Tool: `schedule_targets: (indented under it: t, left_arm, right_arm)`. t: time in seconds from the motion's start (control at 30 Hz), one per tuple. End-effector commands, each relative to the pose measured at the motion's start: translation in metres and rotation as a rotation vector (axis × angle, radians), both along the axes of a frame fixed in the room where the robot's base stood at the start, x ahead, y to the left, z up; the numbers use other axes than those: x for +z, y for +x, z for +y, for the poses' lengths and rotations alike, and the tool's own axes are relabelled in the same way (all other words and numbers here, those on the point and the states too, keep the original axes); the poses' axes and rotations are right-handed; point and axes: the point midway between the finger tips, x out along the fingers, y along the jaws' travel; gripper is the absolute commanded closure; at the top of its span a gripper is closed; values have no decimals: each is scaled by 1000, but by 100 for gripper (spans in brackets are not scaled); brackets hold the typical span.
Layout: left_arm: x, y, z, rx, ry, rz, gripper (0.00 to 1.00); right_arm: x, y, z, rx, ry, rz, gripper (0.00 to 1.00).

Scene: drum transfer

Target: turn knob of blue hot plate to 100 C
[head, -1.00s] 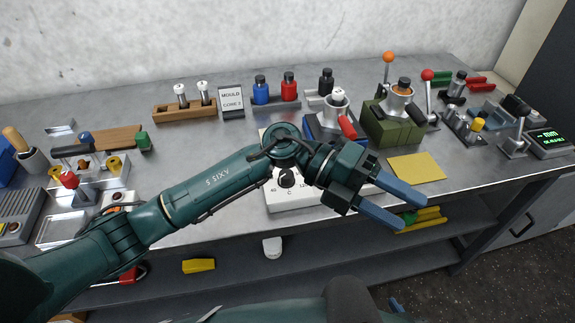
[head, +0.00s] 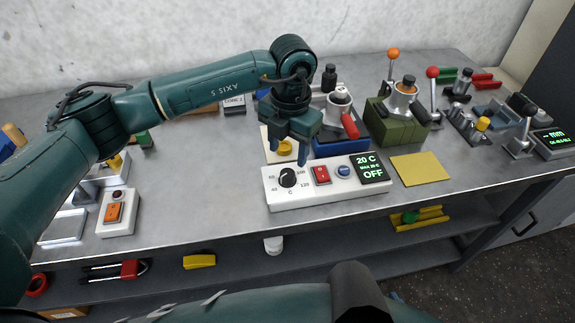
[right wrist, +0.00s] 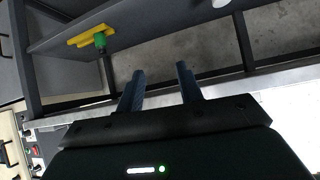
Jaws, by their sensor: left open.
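A white control panel (head: 325,196) lies near the front of the bench, in front of a blue-based unit (head: 340,147) that holds a metal pot (head: 340,100). Its black knob (head: 287,177) sits at the panel's left, ringed by marks including 40, 60, 100 and 120; the pointer's exact setting is too small to tell. The display (head: 369,168) reads 20 C and OFF. My left gripper (head: 287,150) is open, fingers pointing down, above and just behind the knob, with no visible contact. My right gripper (right wrist: 160,88) is open and empty in the right wrist view, near the lower shelf.
A red switch (head: 321,174) and a blue button (head: 344,171) sit right of the knob. A yellow round part (head: 284,147) shows behind my left fingers. A green block (head: 397,122) with levers stands right; a yellow sheet (head: 419,168) lies flat.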

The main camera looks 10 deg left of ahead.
Motion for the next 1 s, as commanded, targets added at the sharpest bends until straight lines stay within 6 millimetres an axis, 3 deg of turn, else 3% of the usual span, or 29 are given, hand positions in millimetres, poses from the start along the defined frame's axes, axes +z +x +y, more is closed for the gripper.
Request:
schedule_targets:
  t: [0.2,0.4,0.77,1.0]
  left_arm:
    - [-42,0,1,-1,-1,3,47]
    - [-64,1,1,-1,-1,0,47]
    - [-70,1,2,-2,-2,0,47]
    - [-70,1,2,-2,-2,0,66]
  right_arm:
    - [6,1,-2,-18,2,9,64]
    - [2,-1,-4,-20,-4,23,64]
    - [1,-2,-5,-21,-7,26,64]
    - [1,-4,-5,-19,-7,28,64]
